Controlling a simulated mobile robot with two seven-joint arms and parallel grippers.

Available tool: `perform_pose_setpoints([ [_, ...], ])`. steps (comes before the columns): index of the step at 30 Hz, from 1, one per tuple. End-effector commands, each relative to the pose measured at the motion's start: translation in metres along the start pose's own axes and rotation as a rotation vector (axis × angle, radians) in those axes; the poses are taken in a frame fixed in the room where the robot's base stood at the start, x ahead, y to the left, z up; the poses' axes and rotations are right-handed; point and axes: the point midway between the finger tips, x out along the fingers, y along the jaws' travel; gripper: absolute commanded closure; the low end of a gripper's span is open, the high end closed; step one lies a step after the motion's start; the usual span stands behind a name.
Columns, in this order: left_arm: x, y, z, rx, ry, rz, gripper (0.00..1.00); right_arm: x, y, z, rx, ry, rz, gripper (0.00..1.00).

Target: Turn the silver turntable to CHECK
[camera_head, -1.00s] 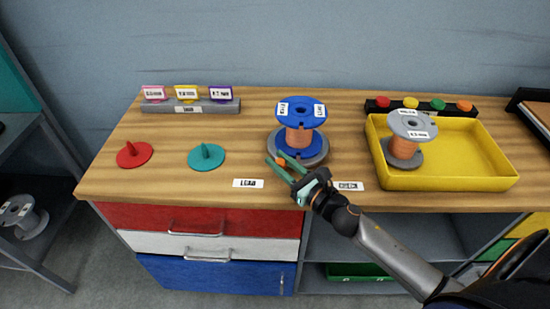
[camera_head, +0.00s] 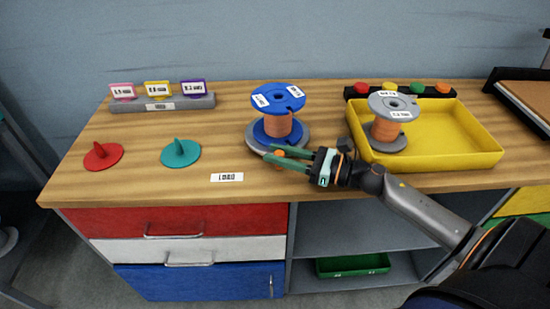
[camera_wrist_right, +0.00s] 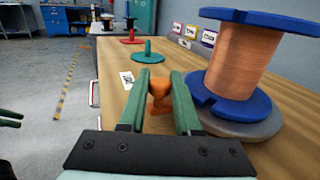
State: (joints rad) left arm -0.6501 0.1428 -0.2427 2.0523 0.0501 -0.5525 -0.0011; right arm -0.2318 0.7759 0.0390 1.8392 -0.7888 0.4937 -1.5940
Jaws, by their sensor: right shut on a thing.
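The silver turntable (camera_head: 252,147) is a grey disc on the bench under a blue-flanged spool of copper wire (camera_head: 278,125); its rim also shows in the right wrist view (camera_wrist_right: 245,130). An orange knob (camera_head: 280,158) is at its front edge. My right gripper (camera_head: 268,154) comes in from the right and is shut on this knob, which sits between its green fingers in the wrist view (camera_wrist_right: 159,90). A white label (camera_head: 227,177) lies left of the gripper; it seems to read LOAD. No CHECK label is visible. Green pieces at the wrist view's left edge may be my left gripper (camera_wrist_right: 10,119).
A yellow tray (camera_head: 470,158) with a grey-flanged spool (camera_head: 388,128) stands close to the right, beside my right arm. A teal disc (camera_head: 181,153) and a red disc (camera_head: 103,156) with upright fins lie left. A rack with tags (camera_head: 165,104) stands behind. The bench's front edge is near.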

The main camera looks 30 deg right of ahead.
Motion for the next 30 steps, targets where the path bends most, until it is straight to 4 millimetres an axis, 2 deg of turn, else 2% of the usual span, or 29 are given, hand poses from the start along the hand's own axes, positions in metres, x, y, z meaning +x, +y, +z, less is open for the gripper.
perform_pose_setpoints([
  [20,0.0004,-0.0031,0.0026,0.004,0.001,-0.004,0.58,-0.0030,-0.0021,0.0012,-0.001,-0.002,0.029,1.00],
  [21,0.0005,-0.0031,0.0029,0.004,0.001,-0.004,0.58,-0.0030,-0.0021,0.0012,-0.001,-0.002,0.029,0.64],
  [28,0.0012,-0.0033,0.0051,0.004,-0.004,-0.005,0.58,-0.0030,-0.0018,0.0007,-0.001,-0.001,0.029,0.38],
  [30,0.0013,-0.0033,0.0056,0.004,-0.005,-0.005,0.58,-0.0030,-0.0017,0.0006,0.000,-0.001,0.029,0.38],
])
